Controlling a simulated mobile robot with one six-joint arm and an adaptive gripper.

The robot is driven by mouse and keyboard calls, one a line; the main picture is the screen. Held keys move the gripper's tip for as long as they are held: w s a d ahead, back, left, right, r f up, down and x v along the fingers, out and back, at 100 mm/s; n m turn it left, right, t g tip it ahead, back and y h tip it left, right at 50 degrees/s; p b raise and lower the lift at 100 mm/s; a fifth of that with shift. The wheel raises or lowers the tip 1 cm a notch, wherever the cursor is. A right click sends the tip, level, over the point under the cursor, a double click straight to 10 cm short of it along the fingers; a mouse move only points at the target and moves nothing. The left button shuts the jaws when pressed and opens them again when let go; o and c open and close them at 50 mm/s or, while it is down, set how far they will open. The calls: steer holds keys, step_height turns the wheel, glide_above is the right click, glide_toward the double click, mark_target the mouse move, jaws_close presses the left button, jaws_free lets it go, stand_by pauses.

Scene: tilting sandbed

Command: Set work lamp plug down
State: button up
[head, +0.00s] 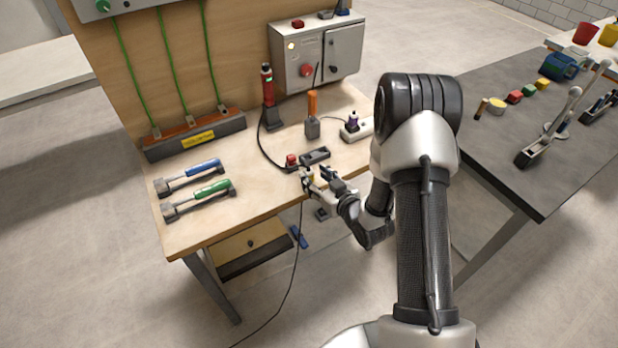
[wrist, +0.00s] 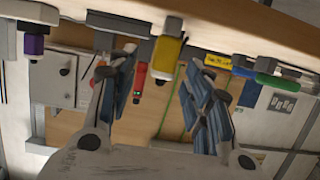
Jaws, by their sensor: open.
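A small red and dark plug-like piece (head: 291,160) rests on the wooden bench near its front edge, where the black cord from the red lamp (head: 267,88) ends; I take it for the work lamp plug. My gripper (head: 317,178) is at the bench's front edge, just right of and nearer than this piece, with its fingers apart. In the wrist view my fingers (wrist: 158,72) are spread, with a yellow block (wrist: 168,50) showing between and beyond them. I cannot tell whether that is the plug. The red lamp (wrist: 140,80) shows behind.
A dark block (head: 315,156) lies close behind my gripper. Two hammer-like tools (head: 195,187) lie left. A cord (head: 295,255) hangs to the floor. The front bench between has free room.

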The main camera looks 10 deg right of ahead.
mark_target(311, 174)
steer(key=x, duration=0.3)
steer(key=shift+s+a+b, duration=0.1)
steer(key=shift+a+b, duration=0.15)
steer(key=shift+b, duration=0.1)
steer(key=shift+w, duration=0.5)
steer(key=shift+c, duration=0.5)
jaws_close()
